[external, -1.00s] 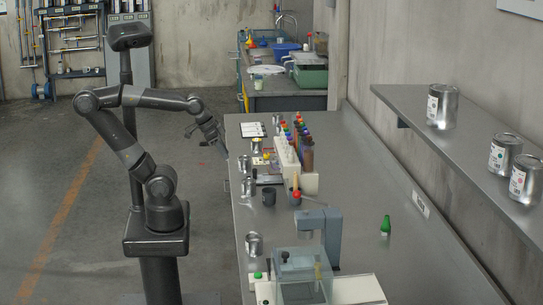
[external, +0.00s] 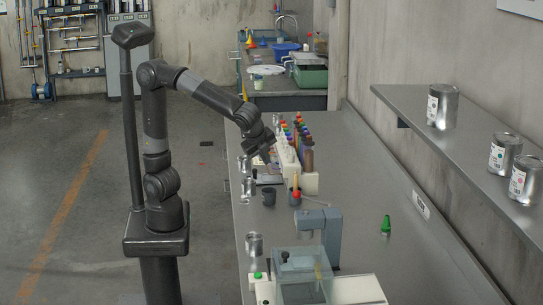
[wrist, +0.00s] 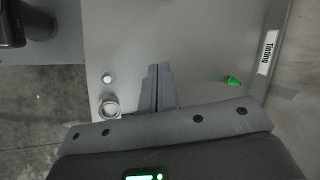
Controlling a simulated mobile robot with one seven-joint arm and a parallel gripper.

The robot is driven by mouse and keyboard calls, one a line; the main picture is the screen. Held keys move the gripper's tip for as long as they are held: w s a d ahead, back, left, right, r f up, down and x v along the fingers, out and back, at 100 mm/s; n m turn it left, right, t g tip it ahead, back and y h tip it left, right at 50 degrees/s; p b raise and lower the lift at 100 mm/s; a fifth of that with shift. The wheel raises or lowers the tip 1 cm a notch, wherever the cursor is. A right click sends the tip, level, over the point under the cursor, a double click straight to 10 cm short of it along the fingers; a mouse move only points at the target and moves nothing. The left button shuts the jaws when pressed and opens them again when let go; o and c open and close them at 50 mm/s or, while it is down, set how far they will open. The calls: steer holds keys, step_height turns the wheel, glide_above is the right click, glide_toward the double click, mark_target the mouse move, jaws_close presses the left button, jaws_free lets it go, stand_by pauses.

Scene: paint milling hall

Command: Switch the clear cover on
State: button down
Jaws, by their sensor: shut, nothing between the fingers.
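The clear cover (external: 298,274) is a see-through box with a dark knob on top, at the near end of the bench. It stands on a pale base (external: 355,289) with a green button (external: 258,275) at its left, in front of a grey upright housing (external: 326,232). My gripper (external: 268,158) is over the bench beside the bottle rack, well beyond the cover and apart from it. In the wrist view the gripper's fingers (wrist: 157,72) are together with nothing between them. I do not make out the cover in the wrist view.
A white rack of colour-capped bottles (external: 288,163), a dark cup (external: 269,196), a red-orange-topped item (external: 295,192) and a metal can (external: 253,244) stand on the bench. A shelf with cans (external: 443,106) is at right.

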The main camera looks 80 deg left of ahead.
steer(key=d+f+m+t+y, duration=0.15)
steer(key=d+m, duration=0.25)
steer(key=d, duration=0.5)
steer(key=w+d+f+m+t+y, duration=0.1)
steer(key=d+m+t, duration=0.15)
steer(key=d, duration=0.75)
steer(key=d+f+m+t+y, duration=0.1)
steer(key=d+m+t, duration=0.1)
steer(key=d+m, duration=0.5)
steer(key=s+d+f+m+t+h, duration=0.1)
steer(key=s+d+f+m+t, duration=0.2)
steer(key=s+d, duration=0.6)
steer(key=s+d+f+m+t+h, duration=0.2)
steer(key=s+d, duration=0.7)
steer(key=d, duration=0.6)
step_height(320, 180, down, 2)
steer(key=m+t, duration=0.1)
steer(key=t, duration=0.1)
steer(key=shift+d+t, duration=0.3)
steer(key=shift+d, duration=0.1)
steer(key=shift+w+h, duration=0.2)
steer(key=shift+h, duration=0.05)
steer(key=x, duration=1.4)
steer(key=shift+s, duration=0.1)
